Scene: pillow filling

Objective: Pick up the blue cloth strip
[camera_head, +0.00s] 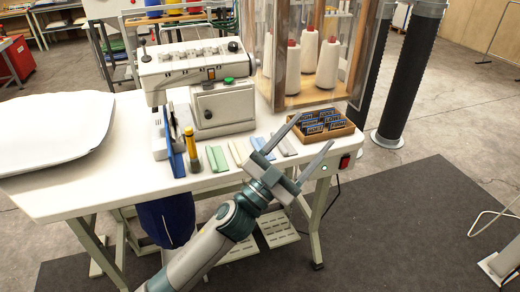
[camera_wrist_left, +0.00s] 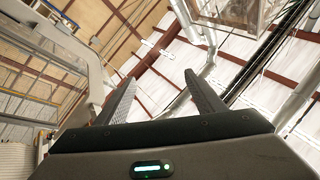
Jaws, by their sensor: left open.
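The blue cloth strip (camera_head: 261,147) lies on the white table (camera_head: 120,195) near its front edge, between a beige strip and a grey strip. My left arm reaches in from below and partly covers its near end. My left gripper (camera_head: 315,130) is open and empty, its fingers spread to the right of the blue strip, in front of the box of labels. In the left wrist view the two open fingers (camera_wrist_left: 160,95) point at the ceiling, and no strip shows there. My right gripper is not in view.
Green (camera_head: 217,159), beige (camera_head: 237,152) and grey (camera_head: 285,145) strips lie alongside. A sewing machine (camera_head: 215,95) stands behind, and a wooden box (camera_head: 338,131) of dark packets sits at right. A thread cabinet (camera_head: 350,60) rises behind it. A white pillow (camera_head: 50,130) lies at left.

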